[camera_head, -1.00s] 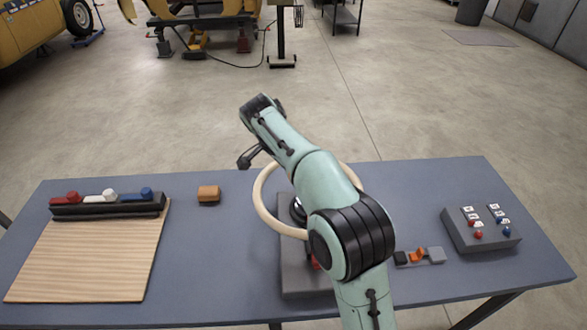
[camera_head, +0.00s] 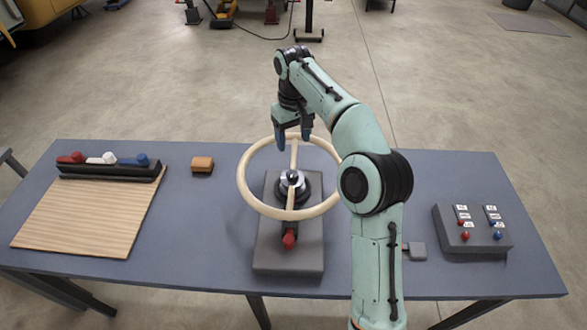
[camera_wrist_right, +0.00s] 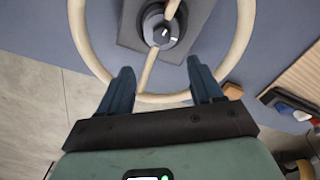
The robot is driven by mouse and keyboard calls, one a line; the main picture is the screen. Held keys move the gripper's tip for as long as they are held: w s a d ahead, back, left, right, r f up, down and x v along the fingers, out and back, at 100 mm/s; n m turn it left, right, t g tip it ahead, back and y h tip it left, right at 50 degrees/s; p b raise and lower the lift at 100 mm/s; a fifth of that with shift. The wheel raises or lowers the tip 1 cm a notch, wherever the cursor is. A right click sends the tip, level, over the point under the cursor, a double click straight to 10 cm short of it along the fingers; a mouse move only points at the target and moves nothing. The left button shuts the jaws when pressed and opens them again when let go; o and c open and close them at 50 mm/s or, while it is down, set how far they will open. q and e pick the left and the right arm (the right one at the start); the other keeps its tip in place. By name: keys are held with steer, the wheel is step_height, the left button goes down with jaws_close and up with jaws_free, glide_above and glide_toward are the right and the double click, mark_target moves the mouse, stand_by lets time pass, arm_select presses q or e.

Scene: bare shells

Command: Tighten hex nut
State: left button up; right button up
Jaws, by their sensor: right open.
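A cream ring-shaped wheel (camera_head: 243,188) with two spokes stands over a grey base (camera_head: 270,255) on the table. The hub also shows at the top of the right wrist view (camera_wrist_right: 163,30). My right gripper (camera_head: 293,140) is open and empty, pointing down at the far rim of the wheel. In the wrist view its two fingers (camera_wrist_right: 159,70) are on either side of a spoke near the rim; contact cannot be told. My left gripper is not in view.
On the blue-grey table (camera_head: 200,230), a wooden board (camera_head: 80,215) and a dark rack (camera_head: 110,172) with red, white and blue handles are at left. An orange-brown block (camera_head: 202,164) is near the wheel. A grey button box (camera_head: 472,230) is at right; a small grey block (camera_head: 417,251) is partly behind my arm.

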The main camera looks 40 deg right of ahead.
mark_target(292, 174)
step_height(292, 174, down, 12)
steer(key=b, duration=0.3)
steer(key=shift+a, duration=0.15)
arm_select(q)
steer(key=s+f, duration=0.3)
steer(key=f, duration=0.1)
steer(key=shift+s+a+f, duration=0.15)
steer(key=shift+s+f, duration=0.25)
arm_select(e)
steer(key=shift+f, duration=0.65)
steer(key=shift+w, duration=0.1)
steer(key=shift+c, duration=0.3)
steer(key=c, duration=1)
